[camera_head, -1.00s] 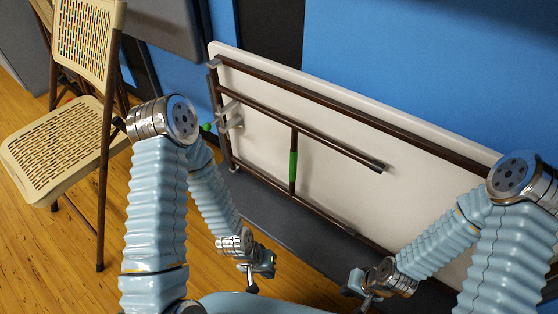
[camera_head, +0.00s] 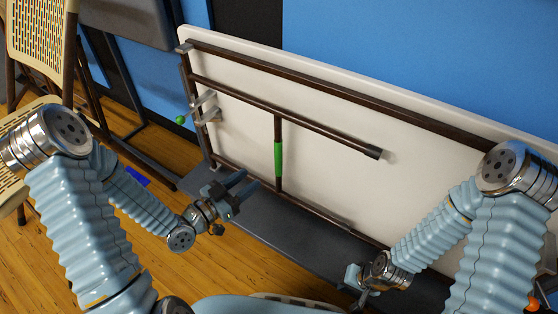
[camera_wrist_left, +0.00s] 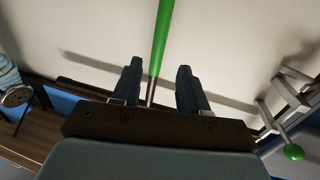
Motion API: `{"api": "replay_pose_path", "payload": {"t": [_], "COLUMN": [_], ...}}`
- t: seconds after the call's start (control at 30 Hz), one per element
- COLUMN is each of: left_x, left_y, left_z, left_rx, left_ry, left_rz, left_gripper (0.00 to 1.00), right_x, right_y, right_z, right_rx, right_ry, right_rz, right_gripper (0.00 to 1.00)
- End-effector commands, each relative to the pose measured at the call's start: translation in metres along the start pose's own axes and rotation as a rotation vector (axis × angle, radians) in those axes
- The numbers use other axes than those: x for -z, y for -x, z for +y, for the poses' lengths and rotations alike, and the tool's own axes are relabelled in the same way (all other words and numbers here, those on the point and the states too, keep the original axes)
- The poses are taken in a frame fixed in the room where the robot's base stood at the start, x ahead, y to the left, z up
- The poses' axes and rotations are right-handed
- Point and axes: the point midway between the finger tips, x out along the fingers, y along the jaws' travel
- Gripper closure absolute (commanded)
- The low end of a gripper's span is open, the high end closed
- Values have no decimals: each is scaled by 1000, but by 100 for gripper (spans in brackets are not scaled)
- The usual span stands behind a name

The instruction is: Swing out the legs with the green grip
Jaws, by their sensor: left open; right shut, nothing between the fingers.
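A white folding table (camera_head: 330,160) stands on its edge, with its underside facing me. A brown leg frame (camera_head: 320,129) lies folded flat against it, with a dark cap at its right end. A green grip (camera_head: 278,158) is on the frame's crossbar and also shows in the left wrist view (camera_wrist_left: 160,40). My left gripper (camera_head: 248,184) is open and empty, just left of and below the grip. In the left wrist view, the crossbar lines up between its fingers, beyond the tips. My right gripper (camera_head: 359,292) is shut and empty, low and away from the legs.
A green ball knob (camera_head: 181,119) sits on a metal latch (camera_head: 203,104) at the table's left end. A grey ledge (camera_head: 240,215) runs below the table. Folding chairs (camera_head: 38,50) stand at the left. A blue wall is behind.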

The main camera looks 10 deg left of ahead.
Motion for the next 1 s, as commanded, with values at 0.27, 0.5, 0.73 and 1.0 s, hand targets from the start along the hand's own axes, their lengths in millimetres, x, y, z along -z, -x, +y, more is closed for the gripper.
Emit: {"api": "replay_pose_path", "payload": {"t": [0.27,0.5,0.73,1.0], "left_x": [0,-1,-1,-1], "left_y": [-63,-108,-123,-124], "left_z": [2,1,1,1], "left_rx": [-5,-2,-1,0], "left_ry": [2,3,5,4], "left_rz": [1,-2,-4,-4], "left_gripper": [57,57,57,61], "right_x": [-1,-1,-1,-1], "right_y": [-6,-6,-6,-6], "right_z": [2,1,1,1], "right_rx": [2,2,2,2], "right_ry": [0,0,0,0], "right_rz": [-3,-3,-3,-3], "right_gripper": [100,100,100,100]}}
